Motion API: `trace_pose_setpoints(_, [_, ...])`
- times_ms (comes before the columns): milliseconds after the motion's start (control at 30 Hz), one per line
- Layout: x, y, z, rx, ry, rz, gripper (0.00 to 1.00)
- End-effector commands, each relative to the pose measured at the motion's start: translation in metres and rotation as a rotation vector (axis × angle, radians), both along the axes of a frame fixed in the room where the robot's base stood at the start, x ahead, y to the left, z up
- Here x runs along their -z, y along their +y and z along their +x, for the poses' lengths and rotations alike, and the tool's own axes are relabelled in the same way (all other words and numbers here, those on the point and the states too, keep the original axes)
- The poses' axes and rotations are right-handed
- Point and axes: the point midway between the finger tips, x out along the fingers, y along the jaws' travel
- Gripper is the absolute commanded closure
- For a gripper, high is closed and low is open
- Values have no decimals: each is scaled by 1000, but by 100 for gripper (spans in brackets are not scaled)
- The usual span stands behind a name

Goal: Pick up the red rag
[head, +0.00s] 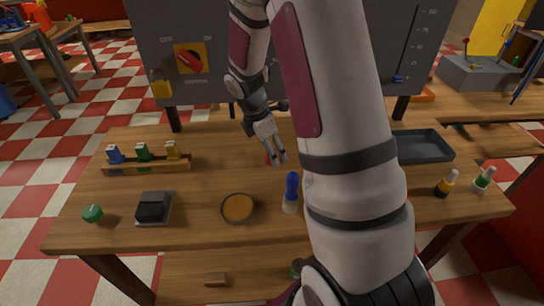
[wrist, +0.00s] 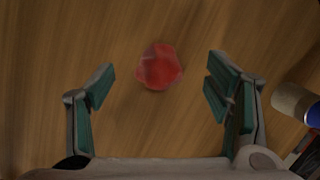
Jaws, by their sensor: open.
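The red rag is a small crumpled red lump on the wooden table; in the wrist view the red rag (wrist: 160,67) lies alone between and beyond my fingertips. In the head view only a bit of the red rag (head: 268,159) shows beside my gripper (head: 277,158), which hides the rest. My gripper is open, with its green-padded fingers (wrist: 160,88) apart and nothing between them. It points down at the table above the rag; the exact height is hard to tell.
A blue-topped bottle (head: 291,190) stands close to the gripper. A dark tray (head: 423,146) is at right; a grey panel (head: 210,60) stands behind.

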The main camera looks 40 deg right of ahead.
Motion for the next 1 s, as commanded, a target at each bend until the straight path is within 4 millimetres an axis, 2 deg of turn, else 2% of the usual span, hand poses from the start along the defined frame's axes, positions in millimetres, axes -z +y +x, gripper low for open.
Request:
trace_pose_setpoints(133, [15,-5,-1,1,1,0,28])
trace_pose_setpoints(400, [17,-5,-1,1,-1,0,28])
trace_pose_setpoints(467, [17,-5,-1,1,-1,0,39])
trace_pose_setpoints(633, [17,-5,-1,1,-1,0,77])
trace_pose_setpoints(1000, [11,-6,0,2,-3,-1,77])
